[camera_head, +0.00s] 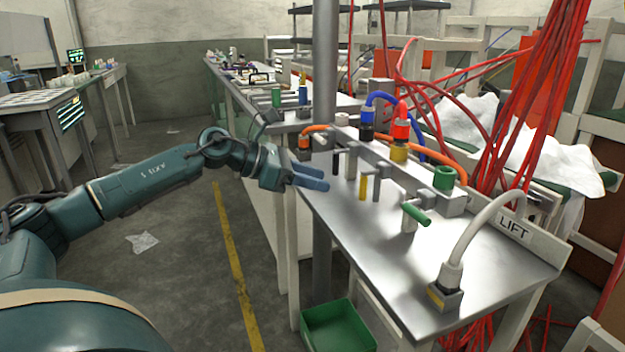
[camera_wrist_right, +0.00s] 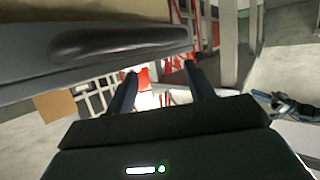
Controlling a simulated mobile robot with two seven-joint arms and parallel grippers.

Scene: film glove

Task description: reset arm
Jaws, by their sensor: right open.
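My left arm reaches in from the left in the head view. Its gripper (camera_head: 311,178) has blue fingers at the left edge of the metal workbench (camera_head: 340,222), with nothing seen held. The fingers lie close together from this angle, so their opening is unclear. My right gripper (camera_wrist_right: 160,86) shows only in the right wrist view. Its two dark fingers are spread apart with nothing between them. My right arm is not in the head view.
The bench carries a plug with a grey cable (camera_head: 452,272), a green-handled fitting (camera_head: 416,213), and red and blue connectors (camera_head: 401,128). Red cables (camera_head: 520,110) hang at the right. A green bin (camera_head: 338,328) stands below. A grey post (camera_head: 325,70) rises behind the gripper.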

